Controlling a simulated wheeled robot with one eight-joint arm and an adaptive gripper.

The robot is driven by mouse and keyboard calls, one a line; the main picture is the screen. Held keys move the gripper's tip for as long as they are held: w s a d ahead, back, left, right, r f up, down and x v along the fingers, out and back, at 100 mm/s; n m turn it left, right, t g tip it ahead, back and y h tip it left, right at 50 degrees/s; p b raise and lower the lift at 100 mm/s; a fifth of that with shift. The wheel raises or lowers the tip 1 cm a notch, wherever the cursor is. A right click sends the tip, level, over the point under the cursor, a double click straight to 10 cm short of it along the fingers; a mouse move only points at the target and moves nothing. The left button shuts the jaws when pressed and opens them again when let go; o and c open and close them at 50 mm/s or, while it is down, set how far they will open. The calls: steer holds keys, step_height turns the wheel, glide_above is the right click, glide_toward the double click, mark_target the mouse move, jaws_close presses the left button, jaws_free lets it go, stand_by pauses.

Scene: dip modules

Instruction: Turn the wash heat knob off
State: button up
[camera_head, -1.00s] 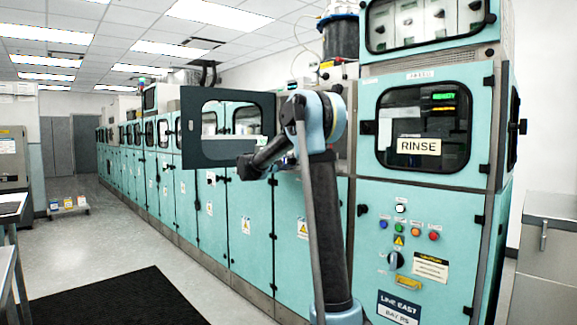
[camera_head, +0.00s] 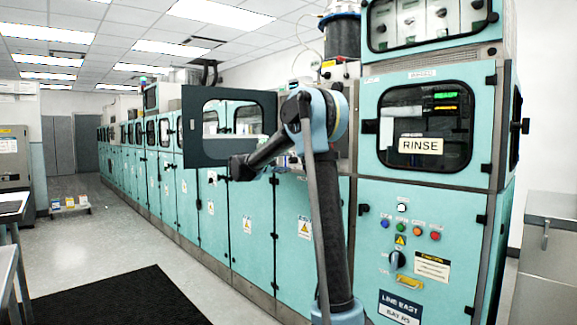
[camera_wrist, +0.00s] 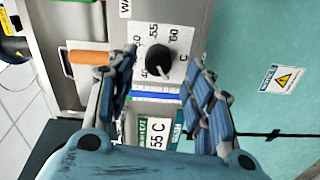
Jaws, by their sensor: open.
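A black round knob (camera_wrist: 154,62) with a light pointer line sits on a white dial plate (camera_wrist: 172,38) with temperature numbers, in the wrist view. The pointer runs toward the lower right of that picture. My gripper (camera_wrist: 163,68) is open, with one blue-padded finger on each side of the knob in the picture. I cannot tell how far the fingertips are from the panel, and I see no contact. In the head view my gripper (camera_head: 241,168) is a small dark shape by the open windowed door. This knob cannot be made out in the head view.
A dark-framed door (camera_head: 196,130) stands open beside my arm. Another black knob (camera_head: 397,260) is on the rinse cabinet.

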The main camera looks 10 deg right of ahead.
steer(key=v, duration=0.7)
steer(key=shift+s+a, duration=0.2)
steer(key=shift+a, duration=0.15)
steer(key=shift+f, duration=0.1)
